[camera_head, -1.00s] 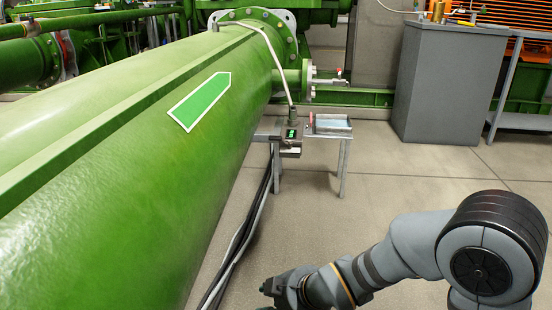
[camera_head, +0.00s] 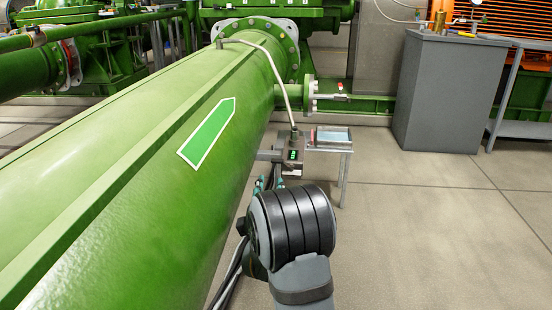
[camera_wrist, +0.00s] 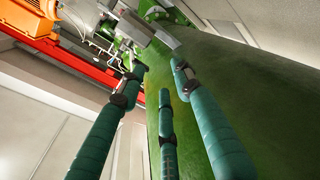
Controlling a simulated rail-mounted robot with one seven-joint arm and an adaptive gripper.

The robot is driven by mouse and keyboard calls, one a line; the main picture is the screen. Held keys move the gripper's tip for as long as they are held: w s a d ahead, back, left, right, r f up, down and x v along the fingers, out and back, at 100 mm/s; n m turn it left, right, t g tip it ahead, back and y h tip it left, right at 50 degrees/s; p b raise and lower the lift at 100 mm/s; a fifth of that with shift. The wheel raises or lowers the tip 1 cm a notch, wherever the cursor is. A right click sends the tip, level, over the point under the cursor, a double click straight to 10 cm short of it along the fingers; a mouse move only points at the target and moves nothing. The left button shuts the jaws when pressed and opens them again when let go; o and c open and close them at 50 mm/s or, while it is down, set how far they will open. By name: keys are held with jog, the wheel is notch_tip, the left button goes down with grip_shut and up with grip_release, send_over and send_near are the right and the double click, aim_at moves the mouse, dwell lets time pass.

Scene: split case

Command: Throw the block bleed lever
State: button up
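A grey instrument box (camera_head: 292,156) with a lit green display sits beside the big green pipe (camera_head: 120,190). A pale hose runs from it up to the pipe top. A small valve with a red-tipped handle (camera_head: 341,88) sticks out from the flange behind; I cannot tell whether the block bleed lever is this one or is on the box. My gripper (camera_head: 268,183) is below and in front of the box, mostly hidden by my wrist. In the wrist view its three teal fingers (camera_wrist: 158,80) are spread and empty, with a grey metal fitting (camera_wrist: 130,30) beyond the tips.
A small table with a tray (camera_head: 332,135) stands right of the box. A grey cabinet (camera_head: 448,95) is at the back right. Dark cables hang beside the pipe. The floor (camera_head: 430,240) at the right is clear.

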aim_at(277, 162)
jog(key=shift+n+t+h, duration=0.5)
jog(key=shift+t+h, duration=0.1)
jog(key=shift+h, duration=0.1)
jog(key=w+r, duration=0.1)
jog(key=w, duration=0.2)
jog(key=w+d+r+b, duration=0.1)
jog(key=w, duration=0.5)
jog(key=shift+w+d+r+b, duration=0.1)
jog(key=shift+d+r+b, duration=0.05)
jog(key=shift+r+b, duration=0.25)
jog(key=shift+c, duration=0.4)
jog(key=c, duration=0.7)
grip_shut()
